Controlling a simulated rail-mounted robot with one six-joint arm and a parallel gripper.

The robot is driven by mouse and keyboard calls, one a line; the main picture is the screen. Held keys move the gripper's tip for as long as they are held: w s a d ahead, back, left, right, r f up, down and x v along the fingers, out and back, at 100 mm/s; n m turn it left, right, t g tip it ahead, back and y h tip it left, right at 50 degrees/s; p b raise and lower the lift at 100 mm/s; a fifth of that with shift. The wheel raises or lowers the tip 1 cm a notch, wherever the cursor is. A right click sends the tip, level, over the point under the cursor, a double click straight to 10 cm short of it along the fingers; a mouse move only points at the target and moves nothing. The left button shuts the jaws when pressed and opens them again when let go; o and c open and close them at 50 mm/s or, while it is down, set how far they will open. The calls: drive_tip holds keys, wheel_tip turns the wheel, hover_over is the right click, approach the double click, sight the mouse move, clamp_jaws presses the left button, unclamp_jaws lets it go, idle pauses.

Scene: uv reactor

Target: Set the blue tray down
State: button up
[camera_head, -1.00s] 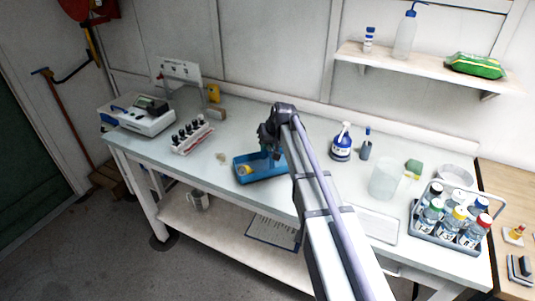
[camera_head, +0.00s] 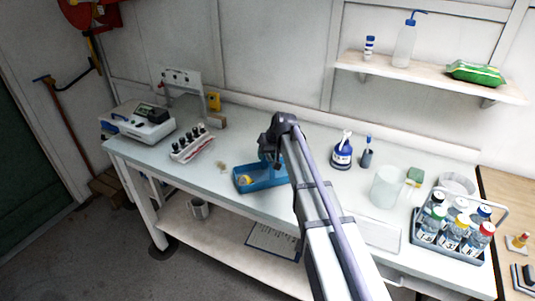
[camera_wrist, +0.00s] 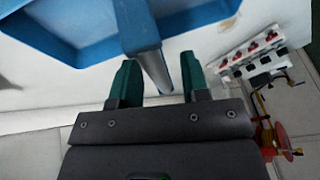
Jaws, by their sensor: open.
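The blue tray (camera_head: 262,185) sits on the pale worktop near its front edge, left of my arm in the head view. A small yellow item (camera_head: 245,180) lies at its left end. My gripper (camera_head: 270,158) is over the tray's back side, and its fingertips are hard to make out there. In the wrist view the two teal fingers of my gripper (camera_wrist: 158,72) stand apart. A blue bar of the tray (camera_wrist: 142,32) runs down between them in the picture, with gaps on both sides. I cannot tell if either finger touches it. Part of the tray is hidden by my arm.
A vial rack (camera_head: 192,145) and a benchtop instrument (camera_head: 140,125) stand to the left. Worktop between the vial rack and tray is mostly clear.

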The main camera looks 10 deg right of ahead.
drive_tip(key=p+v, duration=1)
drive_tip(key=v, duration=0.2)
drive_tip(key=s+a+f+g+h, duration=0.1)
drive_tip(key=s+g, duration=0.1)
drive_tip(key=s, duration=1.2)
drive_tip(key=s+a+f+g+h, duration=0.1)
drive_tip(key=s+a+g+h, duration=0.1)
drive_tip(key=s, duration=1.2)
wheel_tip(320, 180, down, 6)
drive_tip(key=b, duration=0.6)
drive_tip(key=shift+w+d+m, duration=0.2)
drive_tip(key=shift+w+m, duration=0.1)
drive_tip(key=shift+m, duration=0.1)
drive_tip(key=shift+f, duration=0.1)
